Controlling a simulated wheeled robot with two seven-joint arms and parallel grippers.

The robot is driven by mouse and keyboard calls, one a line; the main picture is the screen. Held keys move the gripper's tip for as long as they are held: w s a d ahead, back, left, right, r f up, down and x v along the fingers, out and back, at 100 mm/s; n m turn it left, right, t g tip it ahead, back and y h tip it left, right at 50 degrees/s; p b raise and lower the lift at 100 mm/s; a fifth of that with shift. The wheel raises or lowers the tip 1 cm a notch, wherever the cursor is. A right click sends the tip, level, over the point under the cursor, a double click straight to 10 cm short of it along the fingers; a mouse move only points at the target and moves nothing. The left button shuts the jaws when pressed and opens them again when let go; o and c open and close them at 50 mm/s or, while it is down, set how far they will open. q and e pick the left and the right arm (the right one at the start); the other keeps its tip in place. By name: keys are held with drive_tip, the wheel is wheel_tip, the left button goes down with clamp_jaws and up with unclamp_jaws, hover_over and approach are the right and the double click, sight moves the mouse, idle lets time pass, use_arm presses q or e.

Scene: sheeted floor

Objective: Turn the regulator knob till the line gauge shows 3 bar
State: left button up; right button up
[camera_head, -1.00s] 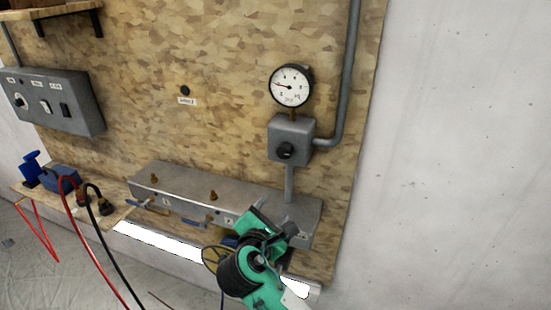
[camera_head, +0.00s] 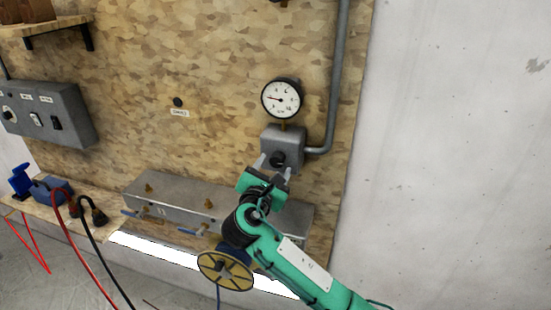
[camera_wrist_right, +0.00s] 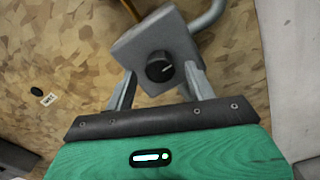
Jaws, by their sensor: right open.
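The regulator is a grey box with a black knob (camera_head: 278,158) on its front, on the wooden wall panel. The knob also shows in the right wrist view (camera_wrist_right: 159,67), with a light mark on its face. The line gauge (camera_head: 281,98) is a round white dial above the box. My right gripper (camera_head: 270,163) is open just in front of the box. In the right wrist view its fingers (camera_wrist_right: 160,90) stand apart at either side of the knob, with no visible contact. My left gripper is not in view.
A grey pipe (camera_head: 335,90) runs up to the right of the gauge. Below is a metal manifold (camera_head: 165,200) with several valves. A yellow reel (camera_head: 226,270) hangs below my right arm. A grey switch box (camera_head: 48,112) is at left.

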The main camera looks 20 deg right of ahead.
drive_tip(key=shift+x, duration=1.15)
drive_tip(key=c, duration=1)
drive_tip(key=shift+o, duration=0.2)
drive_tip(key=m, duration=0.3)
drive_tip(key=shift+f+m+b, duration=0.15)
drive_tip(key=shift+m+b, duration=0.15)
drive_tip(key=shift+b, duration=0.1)
drive_tip(key=shift+m+b, duration=0.65)
drive_tip(key=shift+m, duration=0.95)
